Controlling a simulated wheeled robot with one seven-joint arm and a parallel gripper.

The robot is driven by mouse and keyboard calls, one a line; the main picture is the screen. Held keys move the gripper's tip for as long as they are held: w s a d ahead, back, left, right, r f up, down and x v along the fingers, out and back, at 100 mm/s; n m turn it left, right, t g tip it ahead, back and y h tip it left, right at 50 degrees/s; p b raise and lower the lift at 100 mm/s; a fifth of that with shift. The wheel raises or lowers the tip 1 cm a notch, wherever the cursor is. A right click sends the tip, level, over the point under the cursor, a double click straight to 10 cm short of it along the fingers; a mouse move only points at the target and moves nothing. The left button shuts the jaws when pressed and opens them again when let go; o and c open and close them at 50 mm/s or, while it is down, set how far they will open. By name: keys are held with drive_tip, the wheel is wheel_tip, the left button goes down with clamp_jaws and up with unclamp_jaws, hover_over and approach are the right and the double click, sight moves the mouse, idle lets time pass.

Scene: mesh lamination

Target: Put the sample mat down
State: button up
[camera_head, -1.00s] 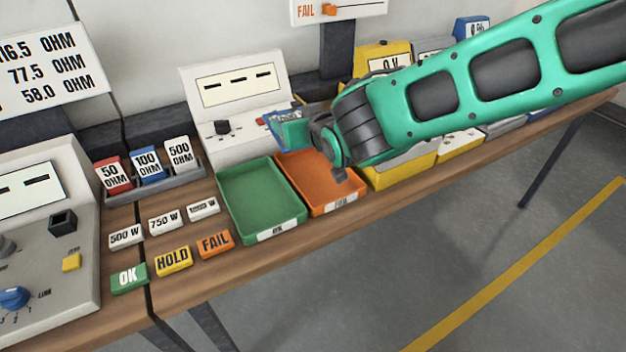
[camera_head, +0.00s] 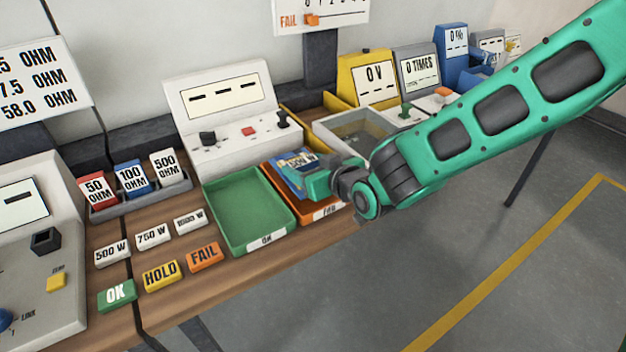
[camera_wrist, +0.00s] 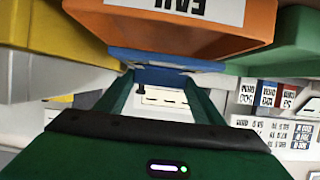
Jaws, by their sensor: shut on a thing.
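The sample mat (camera_head: 296,162) is a flat blue piece with a pale printed label, too small to read surely. My gripper (camera_head: 310,181) is shut on its near end and holds it over the orange FAIL tray (camera_head: 318,214). I cannot tell whether the mat touches the tray floor. In the wrist view the mat (camera_wrist: 165,57) spans between my two green fingers (camera_wrist: 165,92), beside the orange tray (camera_wrist: 255,22). Part of the mat is hidden by my gripper. The green OK tray (camera_head: 228,215) stands empty just left of the orange one.
A white meter (camera_head: 225,112) with knobs stands behind the trays. A grey open bin (camera_head: 340,125) and a yellow 0 V meter (camera_head: 372,78) are at right. Orange FAIL (camera_head: 204,256), yellow HOLD (camera_head: 161,275) and green OK (camera_head: 117,294) blocks lie left of the trays.

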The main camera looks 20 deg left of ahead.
drive_tip(key=shift+d+f, duration=0.2)
drive_tip(key=shift+f, duration=1.85)
drive_tip(key=shift+f, duration=0.1)
drive_tip(key=o, duration=1.2)
drive_tip(key=shift+c, duration=0.2)
